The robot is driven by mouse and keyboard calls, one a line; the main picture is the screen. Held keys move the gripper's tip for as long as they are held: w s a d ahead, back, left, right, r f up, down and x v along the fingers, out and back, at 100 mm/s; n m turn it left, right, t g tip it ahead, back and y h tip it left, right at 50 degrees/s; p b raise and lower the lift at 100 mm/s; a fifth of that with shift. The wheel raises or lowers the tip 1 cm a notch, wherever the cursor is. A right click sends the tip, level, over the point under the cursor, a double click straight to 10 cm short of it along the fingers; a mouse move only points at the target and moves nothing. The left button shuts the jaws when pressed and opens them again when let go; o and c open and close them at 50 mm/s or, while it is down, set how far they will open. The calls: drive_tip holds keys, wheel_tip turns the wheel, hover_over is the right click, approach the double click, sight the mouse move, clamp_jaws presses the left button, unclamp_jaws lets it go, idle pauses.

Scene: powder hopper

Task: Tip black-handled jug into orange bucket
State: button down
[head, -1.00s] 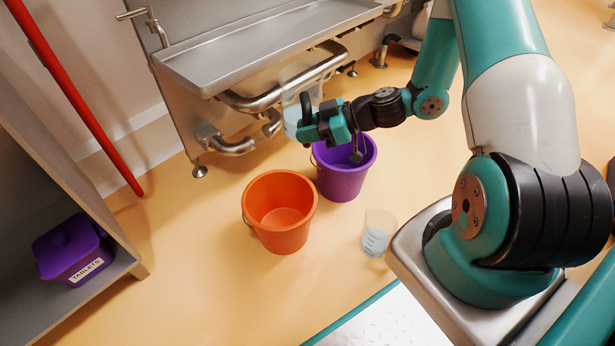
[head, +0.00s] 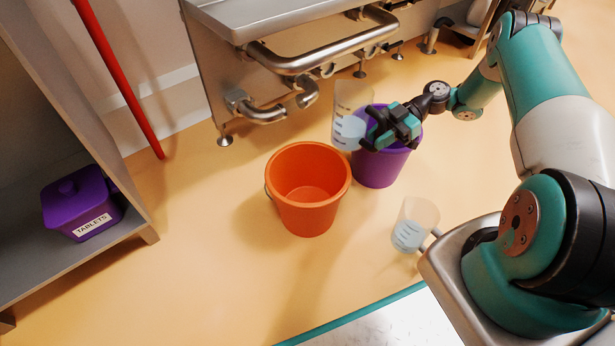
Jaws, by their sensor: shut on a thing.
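The held jug (head: 349,112) is clear, with measuring marks and pale contents in its lower part. It looks about upright. My gripper (head: 368,143) is shut on its handle side, at the jug's right. The fingers and handle are both dark, so the handle is hard to make out. The orange bucket (head: 307,212) stands on the floor to the left of and below the jug in the picture; its visible inside looks empty. The jug is outside its rim, beside the purple bucket's left edge.
A purple bucket (head: 376,172) stands just right of the orange one, partly behind my gripper. A second clear jug (head: 409,236) stands on the floor at the right. A steel sink with pipes (head: 300,62) is behind. A shelf with a purple tablets box (head: 82,204) is at left.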

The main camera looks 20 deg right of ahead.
drive_tip(key=shift+d+f, duration=0.2)
drive_tip(key=shift+f, duration=0.1)
drive_tip(key=shift+r, duration=0.1)
